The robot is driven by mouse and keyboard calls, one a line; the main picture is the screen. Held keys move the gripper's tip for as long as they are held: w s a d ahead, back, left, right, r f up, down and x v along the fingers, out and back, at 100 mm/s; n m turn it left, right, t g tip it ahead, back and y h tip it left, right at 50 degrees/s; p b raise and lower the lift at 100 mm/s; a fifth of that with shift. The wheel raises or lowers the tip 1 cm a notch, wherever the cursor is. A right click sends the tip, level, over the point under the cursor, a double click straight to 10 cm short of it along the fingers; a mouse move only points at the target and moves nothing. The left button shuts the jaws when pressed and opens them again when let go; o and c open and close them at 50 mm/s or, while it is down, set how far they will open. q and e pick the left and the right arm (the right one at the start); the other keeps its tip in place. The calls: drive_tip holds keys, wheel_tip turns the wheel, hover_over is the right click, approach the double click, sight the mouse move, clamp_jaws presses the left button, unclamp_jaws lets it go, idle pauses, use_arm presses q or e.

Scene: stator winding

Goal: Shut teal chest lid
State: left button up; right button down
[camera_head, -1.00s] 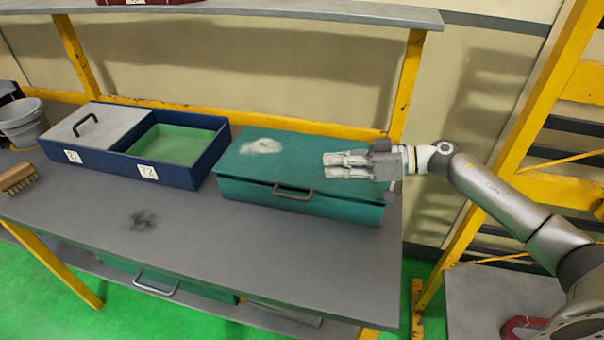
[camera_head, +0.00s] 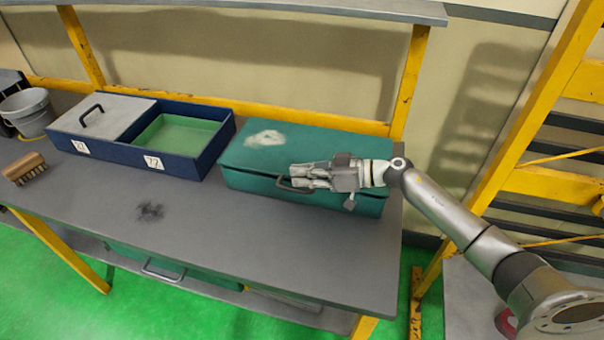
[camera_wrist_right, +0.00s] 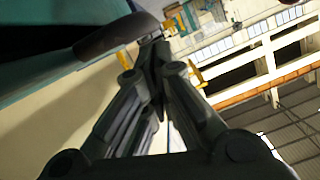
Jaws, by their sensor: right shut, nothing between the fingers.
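The teal chest (camera_head: 245,183) sits on the right part of the grey bench. Its lid (camera_head: 318,148) lies down over the box, with a pale worn patch on top. The dark handle (camera_head: 284,185) on the front is partly hidden by my right gripper (camera_head: 300,177). That gripper is shut and empty, at the chest's front, fingers pointing left. In the right wrist view the shut fingertips (camera_wrist_right: 154,45) are close to the dark handle (camera_wrist_right: 115,38); contact is unclear. My left gripper is out of view.
A blue two-part box (camera_head: 125,152) stands left of the chest, with a grey lid (camera_head: 100,117) over one side and a green open compartment. A brush (camera_head: 24,168) and a grey bucket (camera_head: 28,112) are at far left.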

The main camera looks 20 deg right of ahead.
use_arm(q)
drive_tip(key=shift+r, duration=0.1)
use_arm(e)
drive_tip(key=shift+s+a+f, duration=0.1)
drive_tip(key=shift+s+f, duration=0.05)
drive_tip(key=shift+f, duration=0.65)
drive_tip(key=shift+s+f, duration=0.15)
drive_tip(key=shift+f, duration=0.6)
drive_tip(key=d+r+p, duration=0.2)
drive_tip(key=r, duration=0.1)
drive_tip(key=d+r+p, duration=0.1)
drive_tip(key=shift+s+r, duration=0.3)
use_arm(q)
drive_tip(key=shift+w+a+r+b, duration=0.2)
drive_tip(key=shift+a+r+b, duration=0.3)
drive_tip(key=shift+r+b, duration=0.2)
use_arm(e)
drive_tip(key=v, duration=0.7)
drive_tip(key=shift+r, duration=0.3)
